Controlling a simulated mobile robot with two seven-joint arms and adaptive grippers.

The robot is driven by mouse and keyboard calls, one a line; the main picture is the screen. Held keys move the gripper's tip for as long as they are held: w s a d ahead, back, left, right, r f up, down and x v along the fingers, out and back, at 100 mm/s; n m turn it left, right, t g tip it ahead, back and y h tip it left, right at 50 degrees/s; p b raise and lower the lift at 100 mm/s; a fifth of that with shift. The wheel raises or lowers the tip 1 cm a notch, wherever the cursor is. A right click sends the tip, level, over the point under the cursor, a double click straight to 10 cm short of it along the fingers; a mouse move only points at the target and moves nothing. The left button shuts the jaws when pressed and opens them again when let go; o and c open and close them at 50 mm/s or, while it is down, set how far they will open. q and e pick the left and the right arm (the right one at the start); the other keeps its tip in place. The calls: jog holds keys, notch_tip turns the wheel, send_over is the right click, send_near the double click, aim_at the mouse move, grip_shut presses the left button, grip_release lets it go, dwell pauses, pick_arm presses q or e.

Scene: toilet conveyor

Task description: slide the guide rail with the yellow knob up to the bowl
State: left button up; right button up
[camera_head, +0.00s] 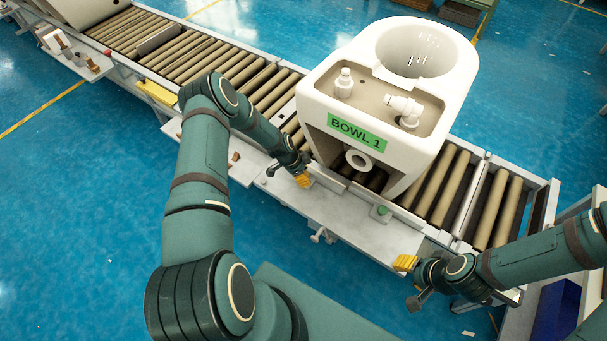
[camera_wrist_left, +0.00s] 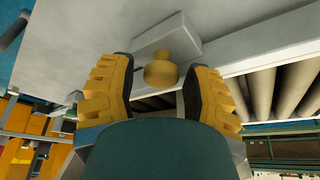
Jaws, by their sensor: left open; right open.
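The white bowl (camera_head: 325,85) stands upright on the conveyor rollers, with a green BOWL 1 label on its front. My left gripper (camera_head: 302,180) is at the conveyor's near edge, just left of the bowl's front. In the left wrist view, my left gripper (camera_wrist_left: 160,68) is open, with its yellow-padded fingers either side of the yellow knob (camera_wrist_left: 161,72). Gaps show between knob and fingers. The knob is on a pale block at the guide rail (camera_wrist_left: 235,62). I cannot make out the knob in the head view. My right gripper (camera_head: 405,263) is near the table's right end, apart from the bowl.
The roller conveyor (camera_head: 200,55) runs from upper left to lower right. A pale side table (camera_head: 350,225) lines its near side, with a green button (camera_head: 381,211) below the bowl. A blue bin (camera_head: 556,312) stands at the lower right.

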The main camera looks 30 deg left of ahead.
pick_arm(q)
jog(key=v, duration=1.2)
